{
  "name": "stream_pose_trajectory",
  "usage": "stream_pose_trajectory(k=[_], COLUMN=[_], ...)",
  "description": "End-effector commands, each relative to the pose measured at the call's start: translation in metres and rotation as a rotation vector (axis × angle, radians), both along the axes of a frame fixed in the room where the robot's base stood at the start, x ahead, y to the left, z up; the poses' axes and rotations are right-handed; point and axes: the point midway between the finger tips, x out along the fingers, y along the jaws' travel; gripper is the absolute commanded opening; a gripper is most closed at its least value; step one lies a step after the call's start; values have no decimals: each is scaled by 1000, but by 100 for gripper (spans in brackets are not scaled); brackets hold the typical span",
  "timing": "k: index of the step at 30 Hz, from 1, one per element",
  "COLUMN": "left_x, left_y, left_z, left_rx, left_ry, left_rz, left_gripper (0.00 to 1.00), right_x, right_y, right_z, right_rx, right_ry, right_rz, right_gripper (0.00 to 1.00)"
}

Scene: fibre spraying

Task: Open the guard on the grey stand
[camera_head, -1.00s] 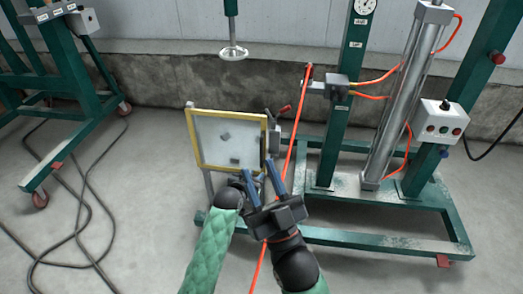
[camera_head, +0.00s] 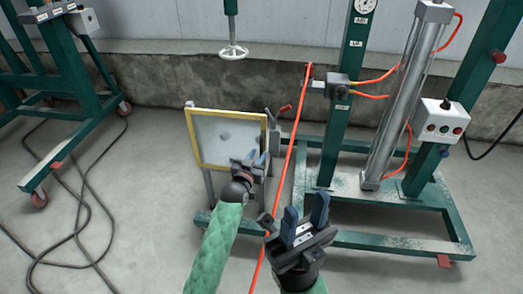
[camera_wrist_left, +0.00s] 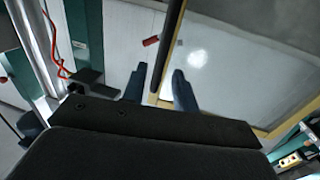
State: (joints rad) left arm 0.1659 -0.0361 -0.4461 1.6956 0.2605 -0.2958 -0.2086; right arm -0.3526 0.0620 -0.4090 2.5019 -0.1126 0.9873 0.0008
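The guard, a clear panel in a yellow frame (camera_head: 198,140), stands upright and closed-looking on the grey stand (camera_head: 209,188) in the head view. My left gripper (camera_head: 254,163) is at the lower right part of its frame. In the left wrist view, my left gripper (camera_wrist_left: 160,88) is open, with its fingers on either side of a frame bar (camera_wrist_left: 166,55); whether either finger touches it I cannot tell. My right gripper (camera_head: 304,218) is open and empty, lower right of the guard. What lies behind the panel is blurred.
A red-tipped lever (camera_head: 286,108) sticks out right of the guard. An orange hose (camera_head: 291,165) runs down between the guard and the green press frame (camera_head: 330,140). Free floor lies left of the stand, with black cables further left.

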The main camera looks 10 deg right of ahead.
Motion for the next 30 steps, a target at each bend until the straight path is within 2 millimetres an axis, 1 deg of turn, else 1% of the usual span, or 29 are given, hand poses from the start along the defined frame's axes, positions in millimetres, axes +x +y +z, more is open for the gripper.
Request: stream_pose_trajectory(k=[1, 3, 9, 13, 21, 25, 26, 30], left_x=[7, 16, 34, 39, 39, 39, 39, 39], left_y=[-4, -10, -20, -23, -23, -23, -23, -23], left_z=[0, 0, 0, 0, 0, 0, 0, 0], left_rx=[-2, -1, 0, 0, 0, 0, 0, 0], left_ry=[-1, 0, 0, 1, 1, 1, 1, 1], left_rz=[0, 0, 0, 0, 0, 0, 0, 0], left_gripper=[29, 29, 29, 29, 29, 4, 0, 0], right_x=[0, 0, 1, 1, 1, 1, 1, 1], right_y=[0, 1, 2, 3, 3, 3, 3, 3], right_z=[-2, -3, -4, -4, -3, -3, -3, -4], right_rx=[3, 5, 10, 11, 10, 10, 10, 10], right_ry=[-1, -1, -3, -3, -5, -5, -5, -4], right_rz=[3, 7, 17, 20, 22, 22, 22, 21], right_gripper=[36, 36, 36, 36, 36, 36, 36, 36])
